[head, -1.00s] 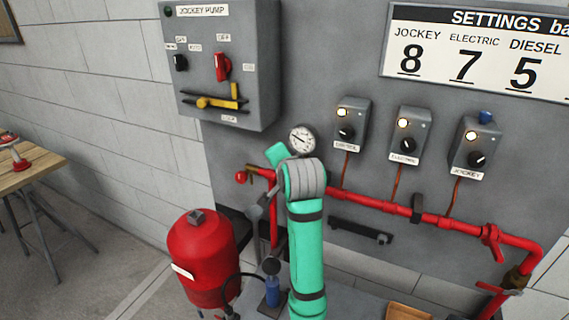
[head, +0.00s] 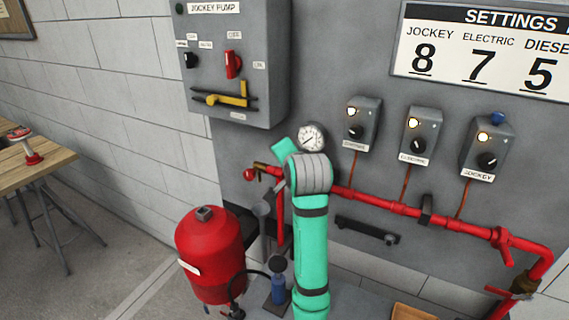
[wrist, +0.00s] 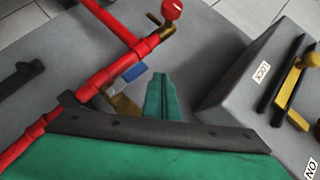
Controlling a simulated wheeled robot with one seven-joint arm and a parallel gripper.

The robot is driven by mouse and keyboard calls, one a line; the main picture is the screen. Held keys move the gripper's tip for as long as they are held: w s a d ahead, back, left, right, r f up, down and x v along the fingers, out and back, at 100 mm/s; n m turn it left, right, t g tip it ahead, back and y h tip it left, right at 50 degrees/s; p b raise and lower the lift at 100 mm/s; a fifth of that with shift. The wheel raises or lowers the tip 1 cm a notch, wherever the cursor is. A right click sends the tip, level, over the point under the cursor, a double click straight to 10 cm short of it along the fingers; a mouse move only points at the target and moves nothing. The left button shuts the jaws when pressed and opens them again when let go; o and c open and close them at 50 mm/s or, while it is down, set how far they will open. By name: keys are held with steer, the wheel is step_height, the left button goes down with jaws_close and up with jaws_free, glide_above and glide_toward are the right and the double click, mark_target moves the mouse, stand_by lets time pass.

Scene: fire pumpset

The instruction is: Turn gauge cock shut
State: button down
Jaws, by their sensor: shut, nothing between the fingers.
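In the wrist view, a small blue lever (wrist: 135,72) on a brass fitting (wrist: 125,106) sits beside the red pipe; it appears to be the gauge cock. My gripper (wrist: 160,78) has its green fingers together and empty, just right of the blue lever. I cannot tell if they touch it. In the head view, the white round pressure gauge (head: 312,137) stands above the red pipe (head: 375,202). My green arm covers the cock and the fingers there.
A red-knobbed brass fitting (head: 249,174) is at the pipe's left end. The grey jockey pump panel (head: 240,50) juts out at upper left, its yellow handle (wrist: 298,85) right of my gripper. A red tank (head: 211,255) stands below. Three small switch boxes (head: 415,135) line the wall.

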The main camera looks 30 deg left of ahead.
steer(key=s+d+r, duration=0.1)
steer(key=s+r, duration=0.6)
steer(key=r, duration=0.3)
